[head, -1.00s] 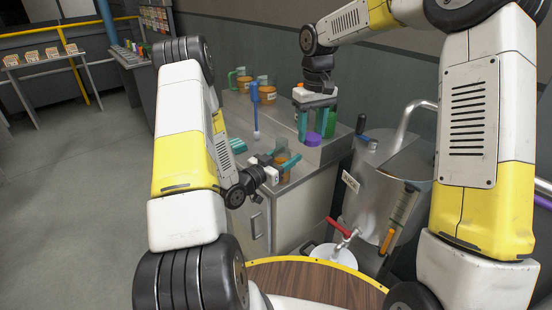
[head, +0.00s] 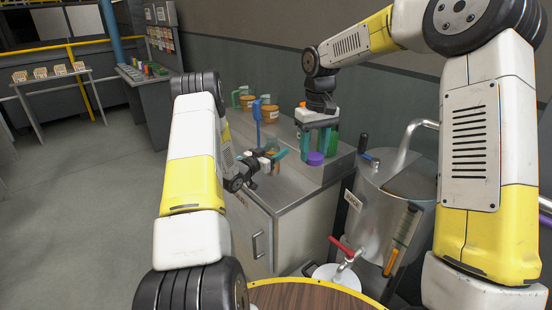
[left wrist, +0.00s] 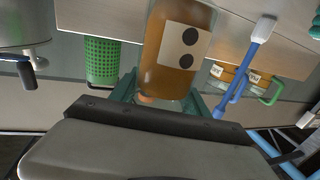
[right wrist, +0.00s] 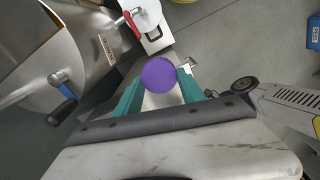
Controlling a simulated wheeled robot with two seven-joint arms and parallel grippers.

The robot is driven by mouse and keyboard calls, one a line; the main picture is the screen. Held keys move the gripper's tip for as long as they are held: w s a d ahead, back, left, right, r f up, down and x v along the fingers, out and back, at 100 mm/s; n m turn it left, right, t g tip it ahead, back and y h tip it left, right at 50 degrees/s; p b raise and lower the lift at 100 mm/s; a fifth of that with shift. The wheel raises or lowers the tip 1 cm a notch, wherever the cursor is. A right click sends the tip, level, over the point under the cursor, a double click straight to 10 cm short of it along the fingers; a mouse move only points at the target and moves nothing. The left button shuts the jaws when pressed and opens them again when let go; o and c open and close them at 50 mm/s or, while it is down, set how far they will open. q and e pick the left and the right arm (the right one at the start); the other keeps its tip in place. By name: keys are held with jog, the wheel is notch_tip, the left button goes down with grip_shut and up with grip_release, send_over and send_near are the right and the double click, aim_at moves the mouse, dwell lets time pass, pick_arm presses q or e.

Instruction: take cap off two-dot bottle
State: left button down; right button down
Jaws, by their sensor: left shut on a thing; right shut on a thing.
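The two-dot bottle (left wrist: 178,55) is clear with amber contents and a white label with two black dots. My left gripper (head: 268,158) is shut on it, and its teal fingers sit on both sides of the bottle in the left wrist view. The bottle also shows small in the head view (head: 273,150), partly hidden by the gripper; its mouth is not clear. My right gripper (head: 319,146) points down, shut on a purple cap (right wrist: 160,76). The cap also shows at its fingertips in the head view (head: 315,158), apart from the bottle and to its right.
A blue long-handled tool (head: 257,124) stands behind the left gripper. Mugs (head: 268,113) with amber contents stand farther back on the grey counter (head: 290,190). A green perforated basket (left wrist: 103,62) is near the right gripper. A large metal vessel (head: 378,205) with a red-handled tap stands at right.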

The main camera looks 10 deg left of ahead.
pick_arm(q)
jog(key=shift+w+f, duration=0.15)
jog(key=shift+f, duration=0.75)
jog(key=shift+w+f, duration=0.15)
jog(key=shift+f, duration=0.7)
jog(key=shift+f, duration=0.1)
jog(key=c, duration=0.5)
grip_release()
jog(key=shift+f, duration=0.1)
